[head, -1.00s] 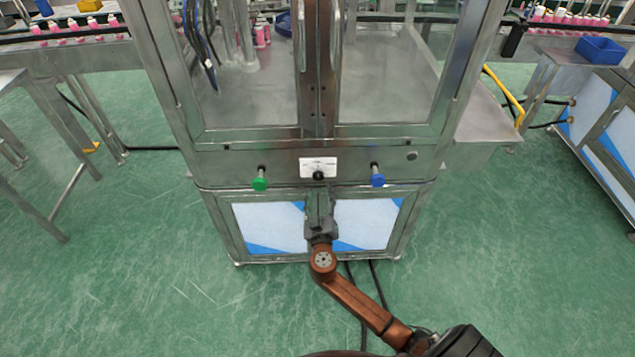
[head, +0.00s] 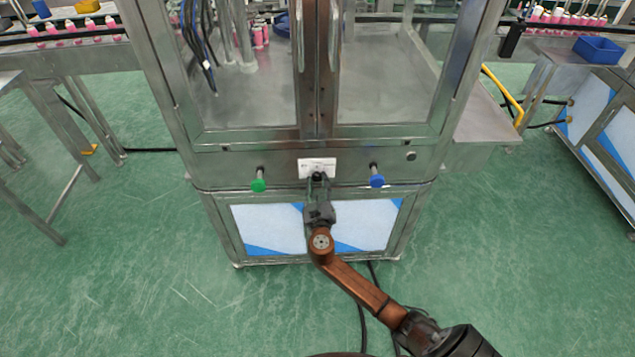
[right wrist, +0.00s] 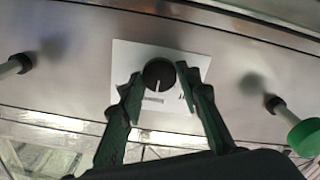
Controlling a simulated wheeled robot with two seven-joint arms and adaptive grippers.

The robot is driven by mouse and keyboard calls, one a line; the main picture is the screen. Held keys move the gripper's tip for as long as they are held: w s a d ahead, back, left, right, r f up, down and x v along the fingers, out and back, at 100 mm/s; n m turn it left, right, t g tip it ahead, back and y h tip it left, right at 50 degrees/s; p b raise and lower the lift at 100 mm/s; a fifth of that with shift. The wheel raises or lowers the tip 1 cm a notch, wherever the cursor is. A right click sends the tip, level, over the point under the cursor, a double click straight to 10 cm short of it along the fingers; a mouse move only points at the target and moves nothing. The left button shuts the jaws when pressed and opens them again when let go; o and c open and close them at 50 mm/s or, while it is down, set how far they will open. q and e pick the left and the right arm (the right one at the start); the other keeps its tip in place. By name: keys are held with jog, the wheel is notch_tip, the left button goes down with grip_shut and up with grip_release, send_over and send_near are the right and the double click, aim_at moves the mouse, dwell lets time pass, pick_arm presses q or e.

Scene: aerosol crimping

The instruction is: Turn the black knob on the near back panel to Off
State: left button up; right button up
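The black knob (head: 317,176) sits on a white label plate (head: 308,163) in the middle of the metal panel. In the right wrist view the knob (right wrist: 159,74) is round with a white pointer line, on the white plate (right wrist: 180,112). My right gripper (head: 318,183) is just in front of the knob. The plate's lettering is too small or blurred to read. My left gripper is not in view.
A green button (head: 259,185) projects left of the knob and a blue button (head: 377,181) projects right of it. A small round fitting (head: 411,156) is farther right. Glass doors with upright handles stand above the panel. Green floor lies in front.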

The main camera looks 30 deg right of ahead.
jog(key=c, duration=0.7)
jog(key=shift+o, duration=0.2)
jog(key=shift+n, duration=0.3)
jog(key=shift+f+n, duration=0.1)
jog(key=shift+n, duration=0.8)
jog(key=n, duration=0.2)
jog(key=shift+n, duration=2.8)
jog(key=shift+f, duration=0.1)
jog(key=shift+a, duration=0.1)
jog(key=o, duration=1.2)
jog(key=shift+c, duration=0.2)
